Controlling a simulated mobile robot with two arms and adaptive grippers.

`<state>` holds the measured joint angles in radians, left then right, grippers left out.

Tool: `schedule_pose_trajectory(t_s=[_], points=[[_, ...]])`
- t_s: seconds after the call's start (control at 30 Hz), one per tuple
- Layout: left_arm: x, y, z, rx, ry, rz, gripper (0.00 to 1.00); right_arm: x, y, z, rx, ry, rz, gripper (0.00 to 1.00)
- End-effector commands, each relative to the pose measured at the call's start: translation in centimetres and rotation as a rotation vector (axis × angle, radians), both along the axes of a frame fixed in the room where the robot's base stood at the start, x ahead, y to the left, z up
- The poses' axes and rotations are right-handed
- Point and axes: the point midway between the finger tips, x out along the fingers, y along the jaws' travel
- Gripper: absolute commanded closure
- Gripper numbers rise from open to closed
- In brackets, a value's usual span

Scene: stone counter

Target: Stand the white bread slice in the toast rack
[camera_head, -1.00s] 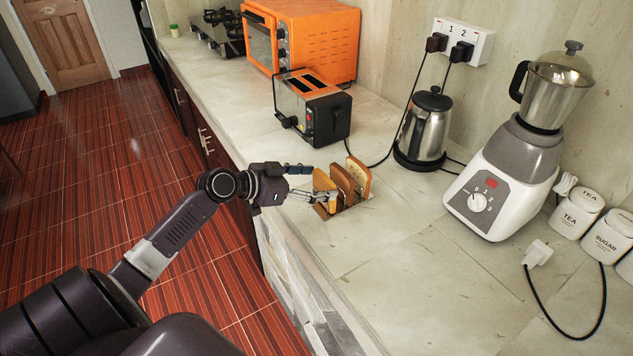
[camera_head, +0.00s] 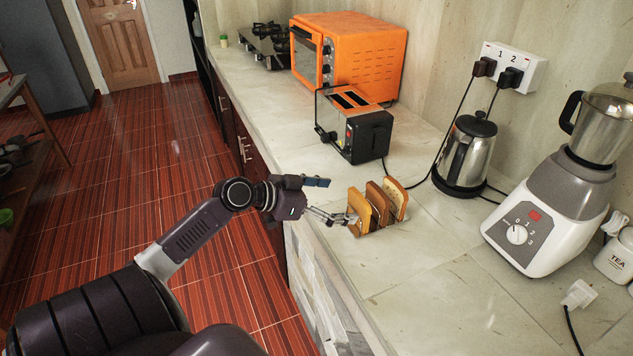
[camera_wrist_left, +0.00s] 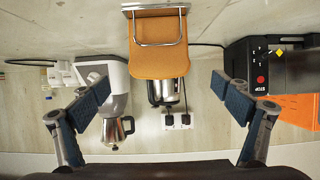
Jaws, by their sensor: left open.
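The toast rack (camera_head: 357,232) stands on the counter near its front edge, with wire loops that also show in the left wrist view (camera_wrist_left: 157,43). Three bread slices stand upright in it: a golden one (camera_head: 358,207) nearest my gripper, a brown one (camera_head: 380,203) in the middle, and a paler-faced one with a brown crust (camera_head: 398,191) at the far side. I cannot tell surely which is the white slice. My left gripper (camera_head: 344,219) is open beside the golden slice. In the left wrist view its fingers are spread wide, apart from the golden slice (camera_wrist_left: 158,62). My right gripper is out of view.
A black toaster (camera_head: 358,127) stands behind the rack, with an orange oven (camera_head: 350,52) further back. A kettle (camera_head: 467,155) and a blender (camera_head: 550,215) stand to the right, with cables nearby. The counter (camera_head: 430,265) in front of the rack is clear.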

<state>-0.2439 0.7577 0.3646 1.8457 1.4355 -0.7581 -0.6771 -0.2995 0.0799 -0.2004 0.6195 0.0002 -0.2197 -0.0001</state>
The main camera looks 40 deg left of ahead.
Motion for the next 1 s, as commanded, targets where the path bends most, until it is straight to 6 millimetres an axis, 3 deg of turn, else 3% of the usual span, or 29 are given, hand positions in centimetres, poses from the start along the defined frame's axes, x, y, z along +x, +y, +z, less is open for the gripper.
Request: schedule_pose_trajectory(t_s=[0.2,0.4,1.0], points=[[-3.5,1.4,1.5,0.002,0.002,0.000,0.07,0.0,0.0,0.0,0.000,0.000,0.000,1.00],[-5.6,2.3,2.6,0.000,0.000,0.000,0.07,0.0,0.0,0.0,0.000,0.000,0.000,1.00],[-6.4,2.6,3.0,0.002,-0.001,-0.001,0.07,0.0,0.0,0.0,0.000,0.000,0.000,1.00]])
